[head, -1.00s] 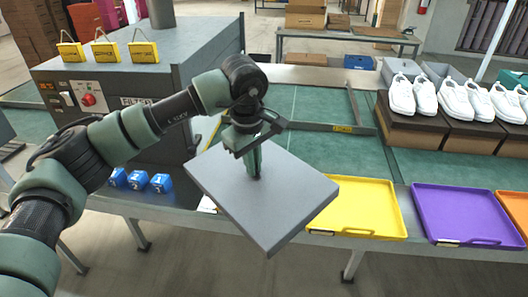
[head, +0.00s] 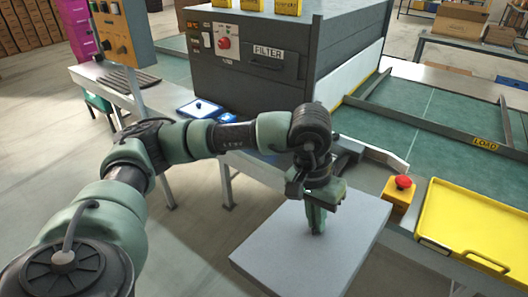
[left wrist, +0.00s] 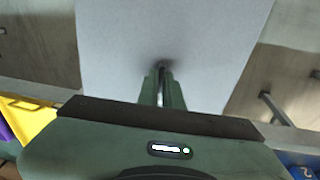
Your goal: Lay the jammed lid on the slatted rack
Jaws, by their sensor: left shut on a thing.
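The lid is a flat grey panel (head: 275,250), seen in the head view at the lower middle. My left gripper (head: 316,222) is shut on it near the middle of its upper face and holds it in the air in front of the bench. In the left wrist view the panel (left wrist: 110,45) fills the upper middle, with the fingers (left wrist: 164,78) against it; the grip point is partly dark. The slatted rack (head: 131,82) looks like a dark ridged piece on the bench at the upper left, apart from the lid. My right gripper is not in view.
A grey filter machine (head: 275,60) stands behind my arm. A blue-edged white tray (head: 200,110) lies between it and the rack. A red stop button on a yellow box (head: 402,190) and a yellow tray (head: 475,225) are to the right. An orange control panel (head: 120,28) rises near the rack.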

